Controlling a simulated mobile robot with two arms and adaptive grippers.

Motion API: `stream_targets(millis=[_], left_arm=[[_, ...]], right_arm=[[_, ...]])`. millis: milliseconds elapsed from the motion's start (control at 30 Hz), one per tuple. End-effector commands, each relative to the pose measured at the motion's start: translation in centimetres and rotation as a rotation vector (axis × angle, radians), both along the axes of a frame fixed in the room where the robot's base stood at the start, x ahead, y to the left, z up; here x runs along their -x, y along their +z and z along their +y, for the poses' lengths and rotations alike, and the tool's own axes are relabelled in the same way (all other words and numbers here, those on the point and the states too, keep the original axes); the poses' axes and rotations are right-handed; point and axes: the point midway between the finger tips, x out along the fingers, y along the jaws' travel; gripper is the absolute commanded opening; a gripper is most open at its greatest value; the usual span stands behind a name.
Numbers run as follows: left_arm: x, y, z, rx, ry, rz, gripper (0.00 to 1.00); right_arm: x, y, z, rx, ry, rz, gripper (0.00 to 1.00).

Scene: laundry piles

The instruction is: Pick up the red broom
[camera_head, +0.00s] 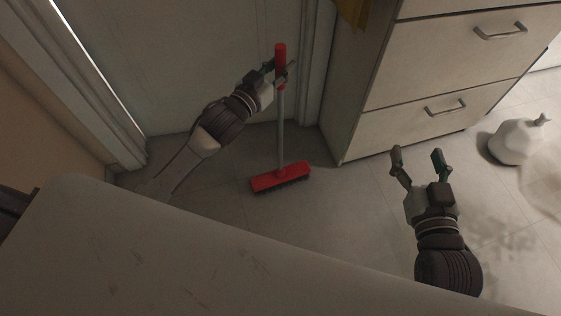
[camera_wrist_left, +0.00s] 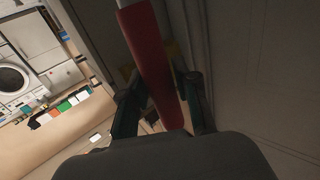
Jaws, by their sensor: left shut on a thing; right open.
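The red broom has a red head (camera_head: 281,178) with dark bristles, a grey pole and a red grip (camera_head: 280,52) at the top. It stands upright in the head view, its head at floor level near the door. My left gripper (camera_head: 282,72) is shut on the red grip near the top of the handle. In the left wrist view the red grip (camera_wrist_left: 152,65) runs between the two dark fingers (camera_wrist_left: 160,104). My right gripper (camera_head: 419,158) is open and empty, in front of the drawer cabinet and apart from the broom.
A white drawer cabinet (camera_head: 440,75) with metal handles stands right of the broom. A closed door (camera_head: 190,60) is behind it. A white bag (camera_head: 516,140) lies on the floor at the right. Tiled floor (camera_head: 340,215) is clear between the broom and my right arm.

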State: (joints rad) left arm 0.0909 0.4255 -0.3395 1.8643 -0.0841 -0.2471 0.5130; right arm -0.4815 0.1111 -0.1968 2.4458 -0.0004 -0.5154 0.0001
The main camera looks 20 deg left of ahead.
Motion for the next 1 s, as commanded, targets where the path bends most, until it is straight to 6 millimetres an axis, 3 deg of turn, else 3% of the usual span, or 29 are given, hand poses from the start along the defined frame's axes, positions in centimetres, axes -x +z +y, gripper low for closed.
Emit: stream_targets(millis=[267, 933, 1000], left_arm=[[0.0, 0.6, 0.0, 0.001, -0.001, -0.006, 0.00], [0.0, 4.5, 0.0, 0.000, -0.001, -0.006, 0.00], [0.1, 4.8, -0.7, 0.004, -0.002, -0.006, 0.00]], right_arm=[[0.0, -0.1, 0.0, 0.003, -0.001, 0.015, 0.70], [3.9, -6.8, -2.1, 0.106, -0.029, 0.440, 0.70], [4.4, -7.3, -2.3, 0.114, -0.032, 0.479, 0.70]])
